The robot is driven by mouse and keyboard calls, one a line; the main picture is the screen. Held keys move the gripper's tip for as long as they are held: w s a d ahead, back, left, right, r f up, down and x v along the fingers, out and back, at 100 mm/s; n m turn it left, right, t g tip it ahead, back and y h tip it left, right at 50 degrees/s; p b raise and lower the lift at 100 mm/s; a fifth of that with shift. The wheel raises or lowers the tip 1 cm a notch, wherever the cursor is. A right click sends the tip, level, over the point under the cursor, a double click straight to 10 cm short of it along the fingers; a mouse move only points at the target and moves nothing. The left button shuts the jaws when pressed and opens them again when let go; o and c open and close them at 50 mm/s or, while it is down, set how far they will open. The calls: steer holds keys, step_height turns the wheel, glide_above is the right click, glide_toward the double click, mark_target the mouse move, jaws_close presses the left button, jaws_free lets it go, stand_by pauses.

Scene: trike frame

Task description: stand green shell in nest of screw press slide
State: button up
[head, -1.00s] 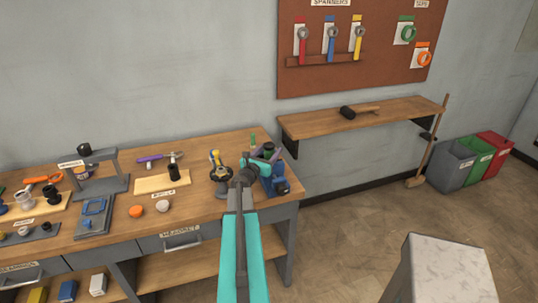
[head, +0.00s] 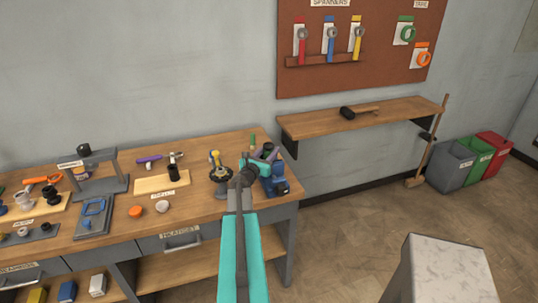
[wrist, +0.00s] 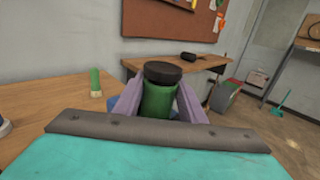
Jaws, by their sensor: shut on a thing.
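My gripper (wrist: 157,103) has purple fingers, shut on a dark green cylinder with a black top, which I take as the green shell (wrist: 157,100). It stands upright between the fingers in the wrist view; its lower end is hidden. In the head view my gripper (head: 268,154) is at the bench's right end, above or beside a blue device (head: 275,186); I cannot tell whether the shell touches it. A grey frame (head: 98,157), apparently the screw press, stands at the left. A grey base with a blue slide (head: 95,206) lies in front of it; its nest is too small to make out.
A small light green post (wrist: 95,82) stands left of my gripper. A wall shelf (head: 360,118) is to the right.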

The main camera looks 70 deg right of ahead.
mark_target(269, 144)
steer(key=shift+r, duration=0.1)
steer(key=shift+r+b, duration=0.85)
steer(key=shift+r, duration=0.75)
steer(key=a+r+b, duration=0.1)
steer(key=a+b, duration=0.1)
steer(key=a, duration=1.1)
steer(key=shift+a+r, duration=0.25)
steer(key=shift+r, duration=0.05)
steer(key=shift+a+r+p, duration=0.1)
steer(key=shift+a+p, duration=0.15)
steer(key=shift+p, duration=0.75)
steer(key=a+p, duration=0.1)
steer(key=p, duration=0.3)
steer(key=shift+a+p, duration=0.1)
steer(key=shift+p, duration=0.3)
steer(key=shift+a+p, duration=0.35)
steer(key=shift+p, duration=0.6)
steer(key=shift+w, duration=0.1)
